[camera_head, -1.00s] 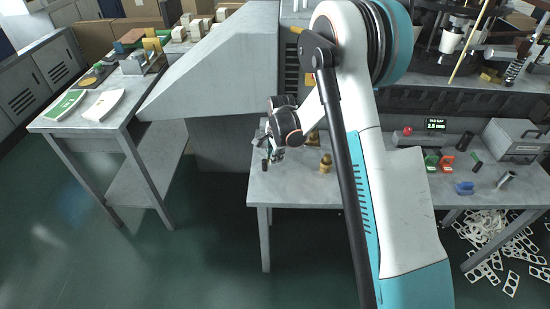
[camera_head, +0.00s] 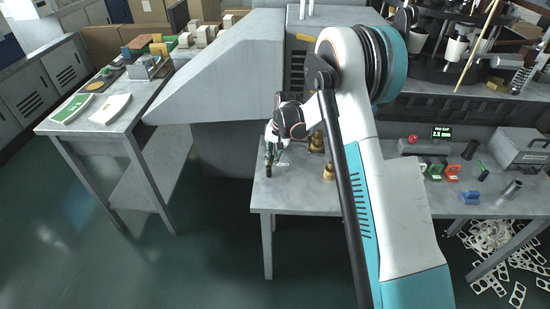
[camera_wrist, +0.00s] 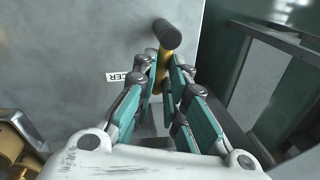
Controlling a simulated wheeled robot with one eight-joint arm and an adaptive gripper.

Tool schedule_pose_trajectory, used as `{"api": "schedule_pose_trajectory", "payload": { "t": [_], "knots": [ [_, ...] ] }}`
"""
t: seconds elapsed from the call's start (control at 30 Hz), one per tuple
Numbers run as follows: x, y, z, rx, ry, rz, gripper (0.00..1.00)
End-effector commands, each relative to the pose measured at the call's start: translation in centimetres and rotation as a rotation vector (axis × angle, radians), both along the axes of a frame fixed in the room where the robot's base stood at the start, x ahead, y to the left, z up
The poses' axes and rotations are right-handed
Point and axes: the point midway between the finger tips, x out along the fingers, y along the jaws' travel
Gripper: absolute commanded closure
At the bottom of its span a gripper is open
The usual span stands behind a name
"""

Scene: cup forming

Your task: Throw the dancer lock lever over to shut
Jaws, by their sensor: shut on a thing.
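The dancer lock lever shows in the wrist view as a yellow shaft (camera_wrist: 163,66) with a black cylindrical knob (camera_wrist: 168,33). It rises between the fingers of my gripper (camera_wrist: 164,72), and the fingers are closed around the shaft below the knob. In the head view my gripper (camera_head: 269,161) is low over the left front of the grey bench. The lever's base is hidden by the fingers.
Brass fittings (camera_head: 329,171) stand on the bench right of my gripper; brass parts also show at lower left in the wrist view (camera_wrist: 16,138). A grey machine housing (camera_head: 225,75) rises behind. Open green floor (camera_head: 200,265) lies left of the bench.

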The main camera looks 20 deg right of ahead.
Motion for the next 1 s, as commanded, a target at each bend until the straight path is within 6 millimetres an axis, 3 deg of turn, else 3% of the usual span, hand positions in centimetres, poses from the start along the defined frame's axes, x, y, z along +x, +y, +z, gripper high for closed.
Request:
{"api": "schedule_pose_trajectory", "payload": {
  "t": [0.4, 0.97, 1.0],
  "knots": [
    [0.46, 0.65, 0.02, -0.001, -0.001, 0.196, 1.00],
    [0.49, 0.77, 0.02, -0.001, -0.001, 0.226, 1.00],
    [0.49, 0.77, 0.02, -0.001, -0.001, 0.226, 0.83]
  ]
}}
